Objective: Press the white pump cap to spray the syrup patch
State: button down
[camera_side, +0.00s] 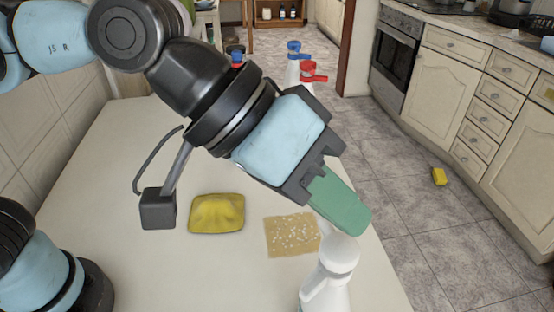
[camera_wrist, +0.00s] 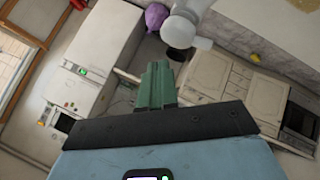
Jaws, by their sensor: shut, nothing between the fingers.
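A white pump bottle (camera_side: 326,285) stands upright at the table's near right edge, its white cap (camera_side: 340,252) on top and its lower part cut off by the frame. My gripper (camera_side: 352,220) has green fingers closed together, empty, and slanting down to the right. Their tips overlap the space just above the cap; I cannot tell whether they touch it. The syrup patch (camera_side: 292,235) is a flat tan square with white specks, left of the bottle.
A yellow sponge or cloth (camera_side: 216,214) lies left of the patch. Bottles with a blue top (camera_side: 294,50) and a red top (camera_side: 312,72) stand at the table's far right edge. A yellow object (camera_side: 439,176) lies on the floor. The table's far left is clear.

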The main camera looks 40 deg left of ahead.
aim_at(330, 242)
jog(key=shift+r, duration=2.25)
dwell(0.8)
jog(key=shift+f, duration=3.05)
jog(key=shift+f, duration=0.15)
jog(key=shift+f, duration=0.35)
dwell(0.6)
jog(key=shift+r, duration=0.55)
